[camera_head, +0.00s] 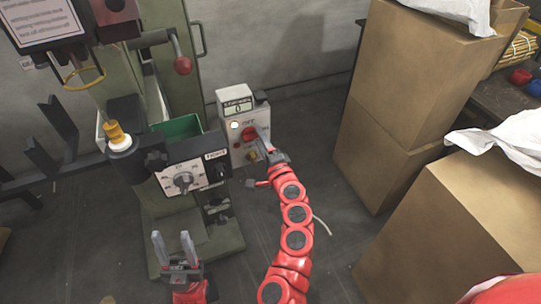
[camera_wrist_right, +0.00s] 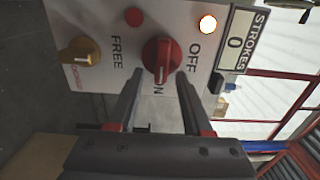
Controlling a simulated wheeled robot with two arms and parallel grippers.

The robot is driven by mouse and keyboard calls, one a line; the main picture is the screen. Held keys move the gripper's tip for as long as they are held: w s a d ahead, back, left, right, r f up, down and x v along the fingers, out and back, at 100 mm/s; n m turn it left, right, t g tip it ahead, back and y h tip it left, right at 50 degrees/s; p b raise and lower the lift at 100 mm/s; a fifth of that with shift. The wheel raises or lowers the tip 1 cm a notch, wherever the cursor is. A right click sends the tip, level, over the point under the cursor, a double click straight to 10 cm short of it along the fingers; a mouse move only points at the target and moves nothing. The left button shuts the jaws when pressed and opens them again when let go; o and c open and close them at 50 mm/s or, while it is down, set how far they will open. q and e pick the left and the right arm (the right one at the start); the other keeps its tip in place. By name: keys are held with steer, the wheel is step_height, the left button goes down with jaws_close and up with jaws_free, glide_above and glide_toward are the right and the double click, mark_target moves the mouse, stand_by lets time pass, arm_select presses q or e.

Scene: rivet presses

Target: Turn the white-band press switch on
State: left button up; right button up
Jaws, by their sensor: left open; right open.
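The white control box (camera_head: 236,150) stands beside the green press (camera_head: 168,60), which has a white band (camera_head: 120,144) below a yellow part. The box carries a red rotary switch (camera_head: 249,133) marked OFF and ON. In the right wrist view the red switch (camera_wrist_right: 162,61) lies between and just beyond the fingertips of my right gripper (camera_wrist_right: 159,74). This gripper is open; contact with the switch cannot be told. In the head view my right gripper (camera_head: 263,153) partly covers the box front. My left gripper (camera_head: 173,246) is open and empty, low in front of the press.
A dial panel (camera_head: 186,178) is left of the box. Tall cardboard boxes (camera_head: 400,100) stand at right. Floor between is mostly clear.

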steer(key=p+v, duration=0.1)
steer(key=v, duration=1.6)
